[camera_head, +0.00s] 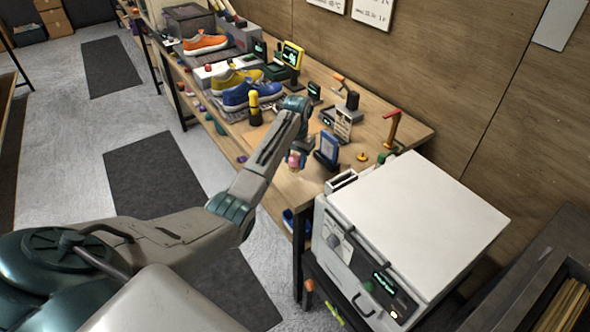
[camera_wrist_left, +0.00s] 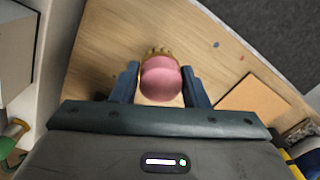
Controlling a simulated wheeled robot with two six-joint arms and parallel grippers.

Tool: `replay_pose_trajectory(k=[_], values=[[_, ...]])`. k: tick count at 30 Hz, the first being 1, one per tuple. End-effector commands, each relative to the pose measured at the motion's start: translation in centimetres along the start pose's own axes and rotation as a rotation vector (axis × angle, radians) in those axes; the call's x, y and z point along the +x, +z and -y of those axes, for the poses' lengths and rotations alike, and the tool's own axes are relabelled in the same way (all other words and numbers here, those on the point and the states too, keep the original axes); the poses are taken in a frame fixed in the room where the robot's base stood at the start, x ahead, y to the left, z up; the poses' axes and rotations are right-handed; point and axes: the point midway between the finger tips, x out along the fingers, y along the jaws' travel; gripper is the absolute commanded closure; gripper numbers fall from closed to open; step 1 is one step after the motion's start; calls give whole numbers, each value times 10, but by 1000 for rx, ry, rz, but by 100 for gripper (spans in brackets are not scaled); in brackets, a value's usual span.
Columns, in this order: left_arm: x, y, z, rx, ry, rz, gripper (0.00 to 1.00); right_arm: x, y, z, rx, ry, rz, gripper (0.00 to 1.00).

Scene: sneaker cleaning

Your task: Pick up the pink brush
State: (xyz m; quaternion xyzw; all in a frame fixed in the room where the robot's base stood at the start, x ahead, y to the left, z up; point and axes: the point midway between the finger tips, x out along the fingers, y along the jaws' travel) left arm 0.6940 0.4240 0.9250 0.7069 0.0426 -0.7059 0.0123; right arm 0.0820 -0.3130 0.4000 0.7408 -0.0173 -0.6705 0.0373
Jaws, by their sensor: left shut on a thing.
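The pink brush (camera_wrist_left: 161,82) is between the two fingers of my left gripper (camera_wrist_left: 160,88) in the left wrist view. It has a rounded pink body and a yellow-brown fringe at its far side. My left gripper is shut on it. In the head view the pink brush (camera_head: 293,161) shows as a small pink spot under my left gripper (camera_head: 298,157), over the front part of the workbench. Whether it touches the bench top is hard to tell. My right gripper is in neither view.
The wooden workbench (camera_head: 408,124) carries blue (camera_head: 240,96), yellow (camera_head: 222,82) and orange (camera_head: 205,44) sneakers farther back. A blue-framed stand (camera_head: 328,148) is close right of the gripper. A white machine (camera_head: 420,220) stands at the near right.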

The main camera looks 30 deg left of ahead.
Motion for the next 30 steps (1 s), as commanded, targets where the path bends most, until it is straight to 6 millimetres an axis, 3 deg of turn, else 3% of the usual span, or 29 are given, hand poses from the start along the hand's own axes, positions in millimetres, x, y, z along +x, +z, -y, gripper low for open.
replay_pose_trajectory(k=[1, 14, 18, 24, 30], values=[[6, 11, 3, 0, -3, 2, 87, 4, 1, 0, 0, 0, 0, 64], [-3, 107, 18, 2, -5, 3, 87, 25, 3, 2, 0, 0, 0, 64], [-10, 133, 22, 1, -3, 6, 87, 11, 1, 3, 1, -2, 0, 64], [-10, 153, 26, 0, -3, 4, 87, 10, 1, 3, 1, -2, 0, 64], [-11, 158, 26, 0, 0, 3, 87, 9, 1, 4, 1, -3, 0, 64]])
